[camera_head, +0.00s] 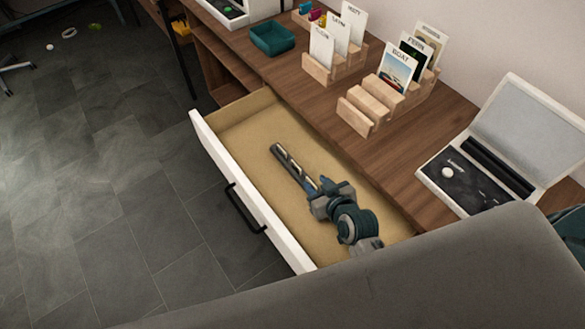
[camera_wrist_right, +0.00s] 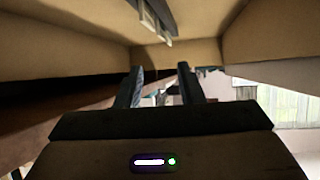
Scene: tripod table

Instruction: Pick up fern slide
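My right gripper (camera_head: 318,185) reaches down into the open drawer (camera_head: 245,118). Its fingers also show in the right wrist view (camera_wrist_right: 161,80), spread apart with nothing between them. A long dark holder with pale, shiny pieces (camera_head: 288,163) lies on the drawer floor just beyond the fingertips. It shows in the right wrist view as a dark strip with pale pieces (camera_wrist_right: 154,20). I cannot tell which piece is the fern slide. A card marked FERN (camera_head: 416,47) stands in a wooden rack on the desk, behind a BOAT card (camera_head: 395,69). My left gripper is out of view.
The drawer's white front (camera_head: 250,193) has a black handle. On the desk are wooden card racks (camera_head: 357,117), a teal tray (camera_head: 272,39) and an open white case (camera_head: 500,150) with a black panel. The drawer floor around the holder is bare.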

